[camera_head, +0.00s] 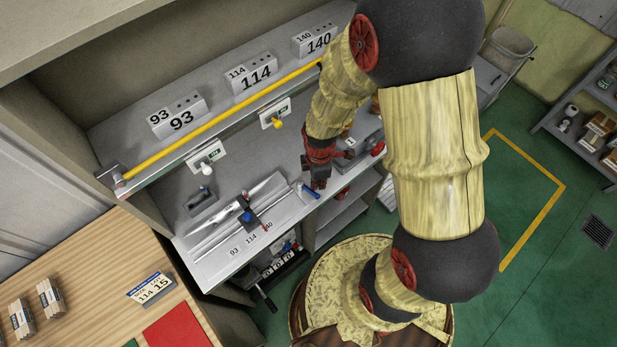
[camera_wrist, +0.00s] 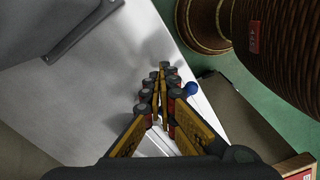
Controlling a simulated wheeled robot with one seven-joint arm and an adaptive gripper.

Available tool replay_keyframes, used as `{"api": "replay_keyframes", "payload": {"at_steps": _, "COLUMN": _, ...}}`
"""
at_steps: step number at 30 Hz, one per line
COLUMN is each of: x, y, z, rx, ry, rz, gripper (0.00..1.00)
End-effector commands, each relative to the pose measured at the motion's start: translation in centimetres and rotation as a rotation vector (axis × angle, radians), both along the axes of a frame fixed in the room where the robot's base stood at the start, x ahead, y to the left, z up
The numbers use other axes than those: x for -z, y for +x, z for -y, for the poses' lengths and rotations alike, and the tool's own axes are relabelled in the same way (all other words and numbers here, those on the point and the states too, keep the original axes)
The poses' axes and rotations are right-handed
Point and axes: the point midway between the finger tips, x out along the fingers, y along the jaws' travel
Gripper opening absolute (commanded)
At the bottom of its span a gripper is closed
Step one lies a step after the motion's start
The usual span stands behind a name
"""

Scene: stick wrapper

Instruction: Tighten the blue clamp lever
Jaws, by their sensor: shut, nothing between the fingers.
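A blue lever (camera_head: 311,191) sticks out at the right end of the metal rail on the grey bench. Its rounded blue end (camera_wrist: 190,88) shows in the wrist view, just right of my fingers. My gripper (camera_head: 319,184) is shut and empty, right beside this lever in the head view; I cannot tell whether they touch. In the wrist view my gripper (camera_wrist: 162,72) has its fingers together and hides part of the lever. A second blue part, a knob (camera_head: 248,216), sits on a black stop block (camera_head: 246,203) on the rail.
The grey bench (camera_head: 218,270) carries printed numbers 93, 114 and 140. Numbered blocks (camera_head: 252,78) stand on the shelf behind a yellow bar (camera_head: 220,121). A grey machine with red parts (camera_head: 367,153) stands right of my gripper. A wooden table (camera_head: 95,260) lies at left.

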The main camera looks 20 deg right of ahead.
Motion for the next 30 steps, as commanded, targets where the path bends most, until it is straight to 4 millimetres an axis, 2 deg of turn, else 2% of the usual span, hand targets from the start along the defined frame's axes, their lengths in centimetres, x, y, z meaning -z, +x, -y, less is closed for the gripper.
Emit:
{"api": "replay_keyframes", "payload": {"at_steps": 17, "x": 0.0, "y": -0.5, "z": -0.3, "rx": 0.000, "ry": 0.000, "rz": -0.002, "gripper": 0.00}}
{"api": "replay_keyframes", "payload": {"at_steps": 30, "x": -3.0, "y": -0.5, "z": -0.3, "rx": 0.000, "ry": 0.000, "rz": -0.001, "gripper": 0.00}}
